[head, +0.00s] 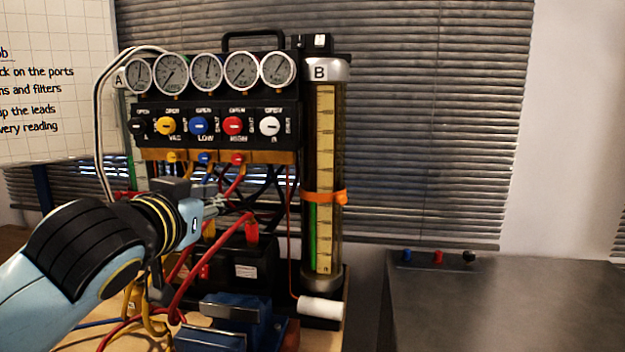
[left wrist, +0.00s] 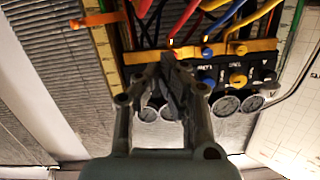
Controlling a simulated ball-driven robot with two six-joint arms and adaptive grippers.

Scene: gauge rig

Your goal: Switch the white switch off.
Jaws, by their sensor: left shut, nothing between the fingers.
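The white switch (head: 270,126) is a round knob at the right end of a row on the black panel (head: 188,127), with small open and shut markings around it. Its exact setting is too small to tell. My left gripper (head: 222,203) is below and left of it, in front of the hoses under the panel, apart from the knob. In the left wrist view the closed, empty fingers (left wrist: 168,62) point at the panel's underside, seen upside down. They cover part of the knob row there, and the white switch cannot be made out. My right gripper is out of view.
Red (head: 233,125), blue (head: 199,126) and yellow (head: 165,125) knobs sit beside the white one, below several dials. A tall scale column (head: 326,150) with an orange band (head: 324,197) stands close to the right. Red hoses hang near my gripper. A blue vise (head: 235,308) stands in front.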

